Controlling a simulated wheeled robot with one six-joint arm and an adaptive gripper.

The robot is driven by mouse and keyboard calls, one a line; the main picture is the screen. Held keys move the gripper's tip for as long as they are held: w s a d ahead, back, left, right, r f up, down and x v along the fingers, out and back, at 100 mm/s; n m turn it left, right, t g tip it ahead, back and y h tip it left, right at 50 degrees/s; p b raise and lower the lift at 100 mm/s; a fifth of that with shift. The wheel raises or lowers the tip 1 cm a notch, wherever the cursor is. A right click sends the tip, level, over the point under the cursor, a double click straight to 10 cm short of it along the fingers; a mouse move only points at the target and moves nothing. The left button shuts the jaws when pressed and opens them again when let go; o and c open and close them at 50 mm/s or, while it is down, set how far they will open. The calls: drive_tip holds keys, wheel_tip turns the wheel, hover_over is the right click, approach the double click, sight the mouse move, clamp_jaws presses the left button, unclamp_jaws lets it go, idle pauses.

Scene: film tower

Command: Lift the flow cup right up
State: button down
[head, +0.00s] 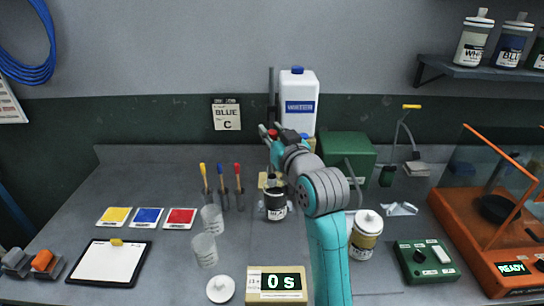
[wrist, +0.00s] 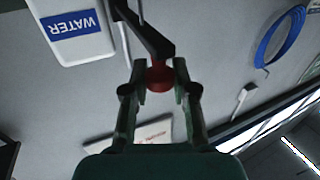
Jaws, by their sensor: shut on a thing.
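My gripper (head: 268,132) is up near the back wall in the head view, above and behind a dark can with a white label (head: 276,213). In the wrist view its two fingers (wrist: 160,80) are closed on a small red knob (wrist: 160,77). A black angled bar (wrist: 148,32) joins the knob and runs up and left. The knob seems to be a handle. I cannot clearly make out the cup itself. My arm hides part of the area around the can.
A white water bottle (head: 299,108) stands just right of my gripper, with a green box (head: 347,150) beside it. Two clear cups (head: 203,250), a timer reading 0 s (head: 281,283) and a lidded can (head: 366,236) are in front. An orange-framed booth (head: 470,235) stands right.

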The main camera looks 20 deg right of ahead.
wheel_tip(320, 180, up, 10)
drive_tip(key=shift+f, duration=0.1)
idle(0.4)
drive_tip(key=c, duration=0.9)
unclamp_jaws()
drive_tip(key=shift+f, duration=0.1)
drive_tip(key=shift+s, duration=0.4)
drive_tip(key=s+d, duration=0.1)
drive_tip(key=s, duration=1)
